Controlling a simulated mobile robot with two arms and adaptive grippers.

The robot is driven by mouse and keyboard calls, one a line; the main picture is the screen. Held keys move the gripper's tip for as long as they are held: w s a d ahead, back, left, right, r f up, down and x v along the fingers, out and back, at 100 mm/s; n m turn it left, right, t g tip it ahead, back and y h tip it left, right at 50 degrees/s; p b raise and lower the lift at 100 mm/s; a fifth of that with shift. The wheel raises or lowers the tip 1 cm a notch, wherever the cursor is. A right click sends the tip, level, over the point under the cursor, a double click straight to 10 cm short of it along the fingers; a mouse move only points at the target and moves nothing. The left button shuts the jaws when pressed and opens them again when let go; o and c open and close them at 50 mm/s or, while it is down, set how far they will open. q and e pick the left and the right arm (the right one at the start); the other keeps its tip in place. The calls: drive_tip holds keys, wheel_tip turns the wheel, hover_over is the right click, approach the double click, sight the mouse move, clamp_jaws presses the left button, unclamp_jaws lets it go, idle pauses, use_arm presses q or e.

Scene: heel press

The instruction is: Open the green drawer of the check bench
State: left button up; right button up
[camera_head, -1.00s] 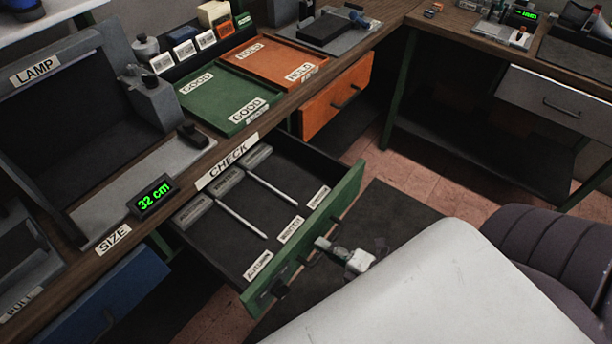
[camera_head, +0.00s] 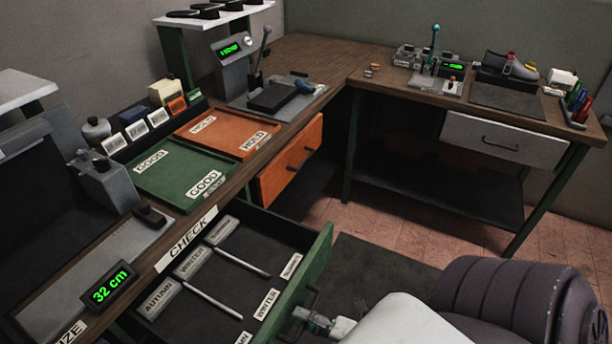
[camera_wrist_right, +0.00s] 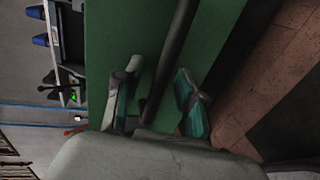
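The green drawer (camera_head: 322,262) of the check bench is pulled well out, below the CHECK label (camera_head: 186,240). Its dark interior shows dividers and the labels autumn, winter and summer. My right gripper (camera_head: 300,318) is at the drawer's front, by its dark handle (camera_head: 311,298), low in the head view. In the right wrist view the handle bar (camera_wrist_right: 175,50) runs between the two spread fingers of my right gripper (camera_wrist_right: 158,95), with gaps at the sides, against the green front (camera_wrist_right: 110,30). My left gripper is not in view.
A green GOOD tray (camera_head: 150,182) and an orange HOLD tray (camera_head: 232,122) lie on the bench. A purple-grey padded seat (camera_head: 510,300) stands at the right. Floor (camera_head: 390,225) is free between the benches.

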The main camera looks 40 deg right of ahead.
drive_tip(key=shift+s, duration=0.1)
drive_tip(key=v, duration=1.2)
